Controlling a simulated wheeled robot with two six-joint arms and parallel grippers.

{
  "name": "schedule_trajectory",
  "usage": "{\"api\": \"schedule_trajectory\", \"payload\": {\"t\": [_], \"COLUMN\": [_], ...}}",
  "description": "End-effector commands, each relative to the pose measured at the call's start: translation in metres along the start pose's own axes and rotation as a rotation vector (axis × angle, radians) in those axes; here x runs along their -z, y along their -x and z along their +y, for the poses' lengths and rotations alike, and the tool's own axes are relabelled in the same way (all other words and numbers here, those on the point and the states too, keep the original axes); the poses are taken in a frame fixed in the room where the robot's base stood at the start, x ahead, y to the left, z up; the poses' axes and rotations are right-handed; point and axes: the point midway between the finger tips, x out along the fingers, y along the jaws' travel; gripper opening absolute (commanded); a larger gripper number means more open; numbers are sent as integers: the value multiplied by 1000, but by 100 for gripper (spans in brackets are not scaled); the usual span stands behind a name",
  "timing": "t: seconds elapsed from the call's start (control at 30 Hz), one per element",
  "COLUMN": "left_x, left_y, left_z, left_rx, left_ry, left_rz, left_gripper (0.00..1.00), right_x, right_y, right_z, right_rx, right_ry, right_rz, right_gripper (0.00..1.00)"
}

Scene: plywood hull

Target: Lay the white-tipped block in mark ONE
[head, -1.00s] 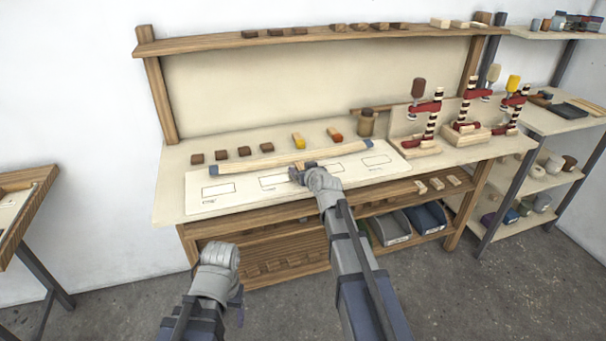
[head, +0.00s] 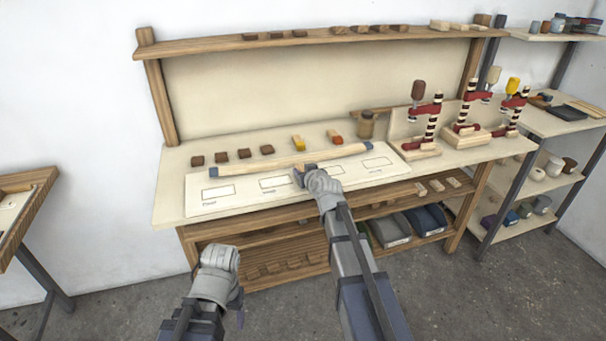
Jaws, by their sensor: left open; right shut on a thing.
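My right gripper (head: 300,177) is low over the white marked sheet, at its front edge right of the middle. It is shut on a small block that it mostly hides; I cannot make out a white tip. The sheet (head: 240,203) has a row of outlined marks: a far-left one (head: 219,194), one left of the gripper (head: 274,183), one right of it (head: 333,170) and a far-right one (head: 377,162). Their labels are too small to read surely, so I cannot tell which is ONE. My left gripper (head: 239,302) is open, low in front of the bench.
A long wooden strip (head: 250,165) with blue-grey ends lies along the sheet's back. Behind it are several brown blocks (head: 221,157), a yellow-tipped block (head: 298,142) and a red-tipped block (head: 335,137). Red clamps (head: 427,110) stand at right. The sheet's left part is clear.

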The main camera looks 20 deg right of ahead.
Motion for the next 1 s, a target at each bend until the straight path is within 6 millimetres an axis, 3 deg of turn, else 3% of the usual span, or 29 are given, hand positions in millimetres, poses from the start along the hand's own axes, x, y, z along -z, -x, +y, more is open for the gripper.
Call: {"api": "schedule_trajectory", "payload": {"t": [0.27,0.8,1.0], "left_x": [-1,-5,-6], "left_y": [11,87,100], "left_z": [-1,-8,-10], "left_rx": [0,0,0], "left_ry": [0,1,1], "left_rz": [0,0,0], "left_gripper": [67,67,67], "right_x": [10,80,93], "right_y": [4,33,39], "right_z": [0,0,0], "right_rx": [0,0,0], "right_ry": [0,0,0], "right_rz": [0,0,0], "right_gripper": [0,0,0]}}
